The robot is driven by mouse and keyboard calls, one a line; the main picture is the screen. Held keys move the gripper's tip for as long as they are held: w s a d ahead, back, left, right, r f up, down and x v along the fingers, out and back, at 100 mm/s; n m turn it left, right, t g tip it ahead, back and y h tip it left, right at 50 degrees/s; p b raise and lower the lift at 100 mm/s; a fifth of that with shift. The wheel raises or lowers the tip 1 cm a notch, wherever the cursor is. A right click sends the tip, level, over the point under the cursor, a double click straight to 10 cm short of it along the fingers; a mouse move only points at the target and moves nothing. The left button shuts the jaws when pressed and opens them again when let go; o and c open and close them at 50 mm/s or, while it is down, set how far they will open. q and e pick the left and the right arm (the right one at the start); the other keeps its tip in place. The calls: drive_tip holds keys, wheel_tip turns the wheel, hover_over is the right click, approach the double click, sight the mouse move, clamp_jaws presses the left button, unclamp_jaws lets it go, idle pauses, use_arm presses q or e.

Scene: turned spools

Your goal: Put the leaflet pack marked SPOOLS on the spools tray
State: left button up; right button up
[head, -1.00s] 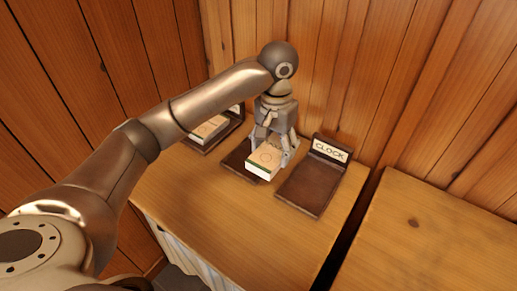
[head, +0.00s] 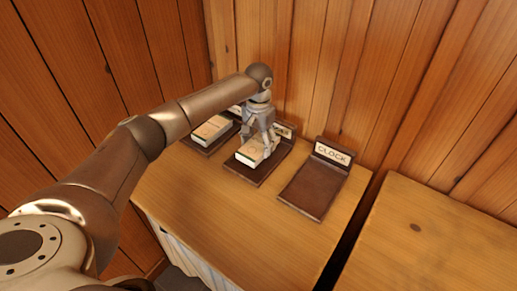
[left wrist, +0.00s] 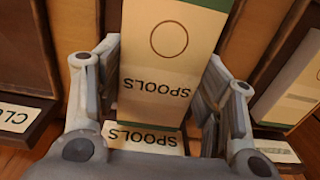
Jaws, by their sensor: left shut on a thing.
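The leaflet pack (head: 250,151), cream with a green band and a circle, reads SPOOLS upside down in the left wrist view (left wrist: 170,62). My left gripper (head: 262,146) is shut on it, a finger at each side. The pack is at the middle dark brown tray (head: 243,174), low over its base; I cannot tell whether it touches. That tray's back sign also reads SPOOLS in the left wrist view (left wrist: 146,138); the arm and gripper partly cover it in the head view. My right gripper is not in view.
The CLOCK tray (head: 312,190) on the right is empty. A tray (head: 207,150) on the left holds another pack (head: 211,129). Wooden walls stand close behind. The counter front (head: 215,208) is clear, and a gap separates it from another counter (head: 420,240).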

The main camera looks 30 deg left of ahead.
sight(258, 144)
use_arm(q)
drive_tip(key=shift+f, duration=1.45)
drive_tip(key=o, duration=1.1)
drive_tip(key=shift+f, duration=0.1)
drive_tip(key=shift+r, duration=0.45)
wheel_tip(258, 144, up, 12)
drive_tip(key=shift+f, duration=0.25)
